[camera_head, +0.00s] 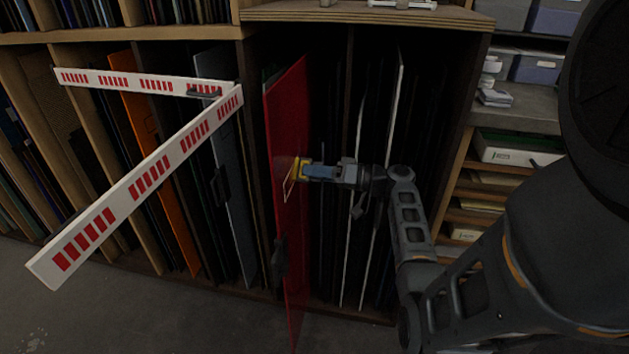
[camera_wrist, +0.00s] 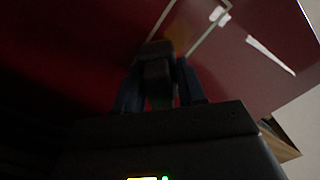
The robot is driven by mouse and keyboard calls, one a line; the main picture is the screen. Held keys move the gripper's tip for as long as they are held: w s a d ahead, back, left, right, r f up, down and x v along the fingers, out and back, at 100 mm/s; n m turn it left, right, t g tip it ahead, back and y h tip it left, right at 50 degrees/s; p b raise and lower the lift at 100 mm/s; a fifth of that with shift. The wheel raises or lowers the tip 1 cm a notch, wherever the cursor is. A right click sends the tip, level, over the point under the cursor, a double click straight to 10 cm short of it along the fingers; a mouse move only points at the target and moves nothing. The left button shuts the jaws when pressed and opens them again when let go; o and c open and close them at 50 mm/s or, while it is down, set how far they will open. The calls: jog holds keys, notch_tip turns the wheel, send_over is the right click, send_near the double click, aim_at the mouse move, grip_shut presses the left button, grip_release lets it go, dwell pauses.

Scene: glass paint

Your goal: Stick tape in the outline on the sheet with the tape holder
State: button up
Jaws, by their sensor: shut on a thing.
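A red sheet (camera_head: 288,205) stands upright, partly pulled out of the rack, in the head view. A pale outline (camera_head: 291,182) is drawn on its face; in the wrist view the outline (camera_wrist: 190,38) runs up from the gripper's tip on the dark red sheet (camera_wrist: 75,50). My gripper (camera_head: 318,172) is shut on a yellow and blue tape holder (camera_head: 300,169), with the yellow end at the sheet by the outline. I cannot tell whether it touches. In the wrist view the holder (camera_wrist: 157,75) is dark and partly hidden between the fingers (camera_wrist: 160,95).
A white barrier with red marks (camera_head: 150,175) juts out at the left. A grey panel (camera_head: 225,165) and an orange panel (camera_head: 155,160) stand in the rack. A dark clamp-like piece (camera_head: 281,257) sits on the sheet's lower edge. Shelves (camera_head: 515,150) stand at the right.

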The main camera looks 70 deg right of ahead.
jog(key=shift+w+d+b, duration=0.15)
jog(key=shift+d+b, duration=0.8)
jog(key=shift+d, duration=0.2)
jog(key=shift+a, duration=0.15)
jog(key=shift+a, duration=0.25)
jog(key=shift+s+a+p, duration=0.2)
jog(key=shift+a+p, duration=0.15)
jog(key=shift+a, duration=0.35)
jog(key=shift+s+a+p, duration=0.15)
jog(key=shift+a+p, duration=0.15)
jog(key=shift+a, duration=0.4)
jog(key=shift+a+p, duration=0.75)
jog(key=shift+a, duration=2.85)
jog(key=s, duration=0.6)
jog(key=shift+d+b, duration=0.3)
jog(key=shift+b, duration=0.05)
jog(key=shift+s, duration=0.2)
